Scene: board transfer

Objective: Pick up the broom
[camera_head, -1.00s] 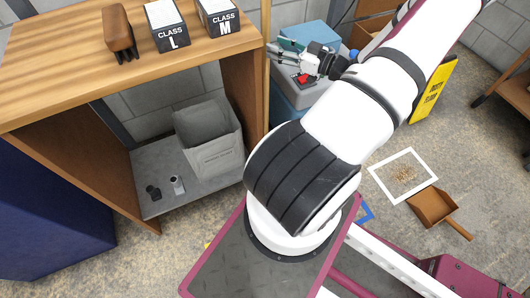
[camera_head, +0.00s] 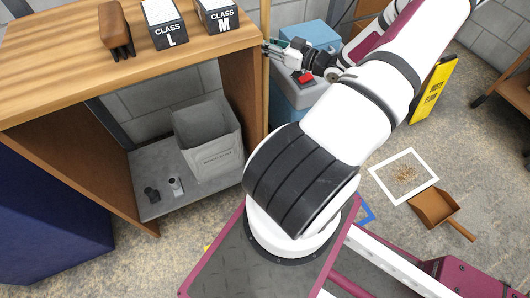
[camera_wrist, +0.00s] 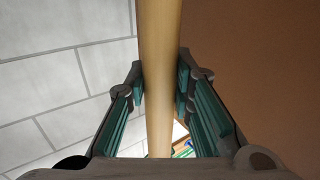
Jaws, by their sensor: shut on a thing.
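The broom shows as an upright, light wooden handle (camera_head: 265,95) at the right edge of the wooden desk in the head view. Its lower end and bristles cannot be made out. My gripper (camera_head: 270,47) reaches the handle from the right, at about the height of the desk top. In the wrist view the handle (camera_wrist: 159,50) runs between the two teal-padded fingers of my gripper (camera_wrist: 160,88), which are shut on it.
The wooden desk (camera_head: 60,78) stands left of the handle, with a grey bin (camera_head: 208,138) on its lower shelf. A grey-blue box (camera_head: 312,93) is below my gripper. A dustpan (camera_head: 435,207) lies right of a white square (camera_head: 374,178) around debris. A yellow sign (camera_head: 432,92) stands behind.

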